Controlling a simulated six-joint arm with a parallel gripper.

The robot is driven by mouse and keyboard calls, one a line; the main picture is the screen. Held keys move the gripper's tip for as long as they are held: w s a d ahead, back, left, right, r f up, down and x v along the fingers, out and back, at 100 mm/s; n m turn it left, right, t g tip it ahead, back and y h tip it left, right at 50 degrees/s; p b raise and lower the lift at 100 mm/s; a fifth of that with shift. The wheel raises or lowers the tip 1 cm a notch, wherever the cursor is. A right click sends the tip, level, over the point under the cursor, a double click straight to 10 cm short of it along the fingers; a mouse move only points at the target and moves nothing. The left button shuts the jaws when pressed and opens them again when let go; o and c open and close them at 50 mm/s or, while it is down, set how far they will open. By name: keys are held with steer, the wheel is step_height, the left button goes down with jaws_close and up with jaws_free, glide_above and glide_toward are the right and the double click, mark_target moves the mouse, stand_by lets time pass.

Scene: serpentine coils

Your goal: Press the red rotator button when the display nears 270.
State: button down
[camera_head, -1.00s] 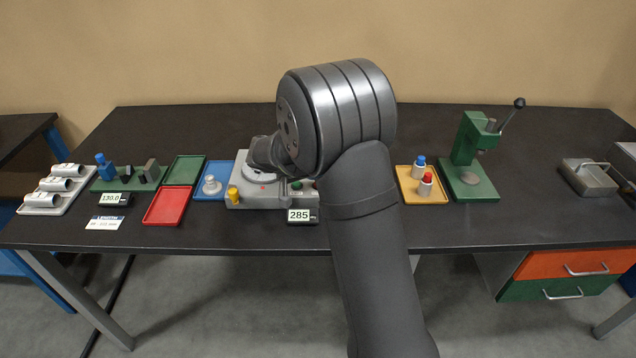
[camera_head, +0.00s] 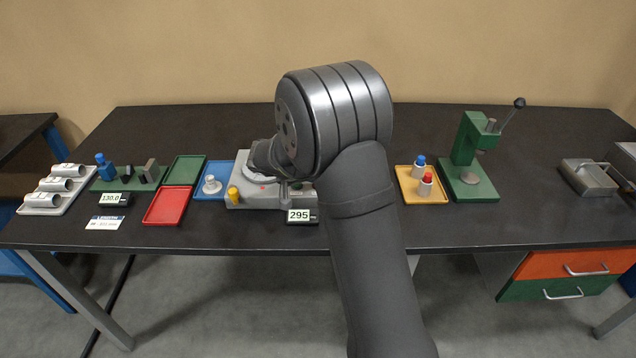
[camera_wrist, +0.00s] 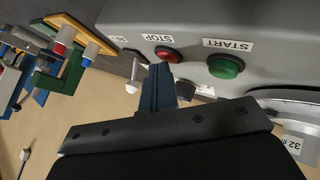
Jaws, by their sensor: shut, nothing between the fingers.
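The grey rotator unit (camera_head: 240,200) stands mid-table, with its disc (camera_head: 258,172) partly hidden behind my arm. Its display (camera_head: 298,216) reads 295. In the wrist view, the red button (camera_wrist: 170,53) is labelled STOP, and the green button (camera_wrist: 226,68) beside it is labelled START. My gripper (camera_wrist: 159,72) is shut and empty. Its blue fingertips appear right by the red button and overlap its edge; I cannot tell if they touch it. In the head view, my arm hides most of the gripper and the red button.
A yellow knob (camera_head: 233,194) stands on the unit's left end. A blue tray (camera_head: 222,170) and a red tray (camera_head: 168,207) lie to the left. A yellow tray (camera_head: 408,188) with two bottles and a green press (camera_head: 466,150) stand to the right.

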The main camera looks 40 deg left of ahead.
steer(key=shift+r, duration=0.95)
steer(key=shift+r, duration=0.1)
steer(key=shift+r, duration=2.4)
steer(key=shift+f, duration=0.15)
step_height(320, 180, up, 4)
steer(key=shift+r, duration=0.1)
